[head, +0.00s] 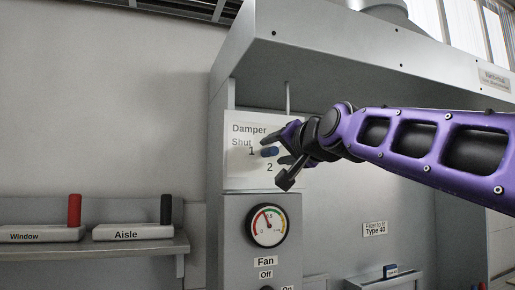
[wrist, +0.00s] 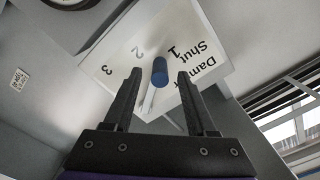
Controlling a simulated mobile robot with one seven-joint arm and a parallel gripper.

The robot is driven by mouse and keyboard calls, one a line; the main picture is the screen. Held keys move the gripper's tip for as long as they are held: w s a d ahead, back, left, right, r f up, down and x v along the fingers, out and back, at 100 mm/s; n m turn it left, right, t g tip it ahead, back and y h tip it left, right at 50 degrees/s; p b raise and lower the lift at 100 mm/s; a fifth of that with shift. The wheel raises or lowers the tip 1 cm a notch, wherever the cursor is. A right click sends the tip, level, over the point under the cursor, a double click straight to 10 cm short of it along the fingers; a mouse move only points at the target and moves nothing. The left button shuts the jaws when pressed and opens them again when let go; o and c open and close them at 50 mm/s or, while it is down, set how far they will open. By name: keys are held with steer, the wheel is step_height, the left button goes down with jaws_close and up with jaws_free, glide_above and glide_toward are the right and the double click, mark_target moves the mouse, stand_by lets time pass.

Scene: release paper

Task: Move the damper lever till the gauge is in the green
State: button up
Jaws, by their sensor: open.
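The damper panel (head: 238,178) is a white plate marked Damper, Shut, 1 and 2 in the head view; the wrist view shows it upside down with a 3 as well. The lever's blue knob (head: 270,151) is beside the 1. In the wrist view the blue knob (wrist: 160,71) stands between the two fingers of my open gripper (wrist: 159,75), with a gap on each side. My gripper (head: 281,162) partly covers the panel in the head view.
A Fan label (head: 265,261) and an Off label are under the gauge. A shelf (head: 110,247) at left bears a Window box (head: 40,234) with a red handle and an Aisle box (head: 133,233) with a black one. The metal hood (head: 350,60) overhangs my arm.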

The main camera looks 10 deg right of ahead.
steer(key=shift+w+a, duration=0.25)
steer(key=shift+w, duration=0.75)
steer(key=shift+c, duration=0.2)
jaws_close()
steer(key=shift+f, duration=0.1)
stand_by(0.5)
